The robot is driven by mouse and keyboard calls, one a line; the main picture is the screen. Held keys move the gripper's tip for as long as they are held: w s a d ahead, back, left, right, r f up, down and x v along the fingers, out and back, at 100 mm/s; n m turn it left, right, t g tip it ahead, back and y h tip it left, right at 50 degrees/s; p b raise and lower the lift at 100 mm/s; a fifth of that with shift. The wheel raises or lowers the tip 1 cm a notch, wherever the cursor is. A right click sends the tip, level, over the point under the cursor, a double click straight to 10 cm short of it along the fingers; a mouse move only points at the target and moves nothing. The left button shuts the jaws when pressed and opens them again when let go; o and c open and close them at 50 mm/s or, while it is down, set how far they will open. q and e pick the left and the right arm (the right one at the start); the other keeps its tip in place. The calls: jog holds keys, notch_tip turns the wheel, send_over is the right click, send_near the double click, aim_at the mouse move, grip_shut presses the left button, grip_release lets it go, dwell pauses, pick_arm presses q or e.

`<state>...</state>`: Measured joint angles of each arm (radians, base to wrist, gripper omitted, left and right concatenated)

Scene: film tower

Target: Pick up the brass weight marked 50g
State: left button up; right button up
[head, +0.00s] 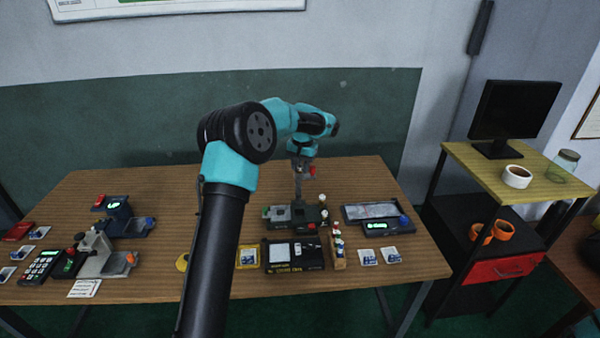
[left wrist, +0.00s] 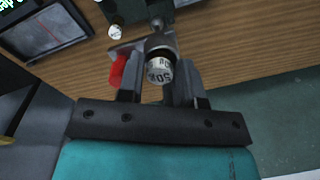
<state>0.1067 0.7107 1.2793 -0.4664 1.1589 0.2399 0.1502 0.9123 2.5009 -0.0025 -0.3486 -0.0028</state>
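My left gripper (head: 299,176) hangs low over the back middle of the table, above a grey device. In the left wrist view my gripper (left wrist: 158,82) has a small dark cylinder (left wrist: 160,68) with a pale label between its fingers. The label reads "50" with a further mark that I cannot read surely, and the cylinder's colour looks grey-white, not clearly brass. The fingers seem closed on its sides. A red part (left wrist: 117,70) shows beside the left finger. My right gripper is in no view.
A grey device (head: 292,214), a scale (head: 378,218), a black flat box (head: 292,256) and a wooden rack (head: 338,250) with small bottles stand nearby. More devices (head: 105,255) stand at left. The table (head: 160,205) is clear at centre left.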

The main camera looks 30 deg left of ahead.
aim_at(300, 166)
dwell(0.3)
pick_arm(q)
jog(key=c, duration=0.6)
jog(key=shift+r, duration=0.15)
jog(key=shift+r, duration=1.7)
jog(key=s+d+r, duration=0.1)
jog(key=s+d, duration=0.7)
jog(key=s, duration=0.5)
jog(key=shift+s+d+r, duration=0.15)
jog(key=shift+s+d, duration=0.05)
jog(key=shift+s, duration=0.1)
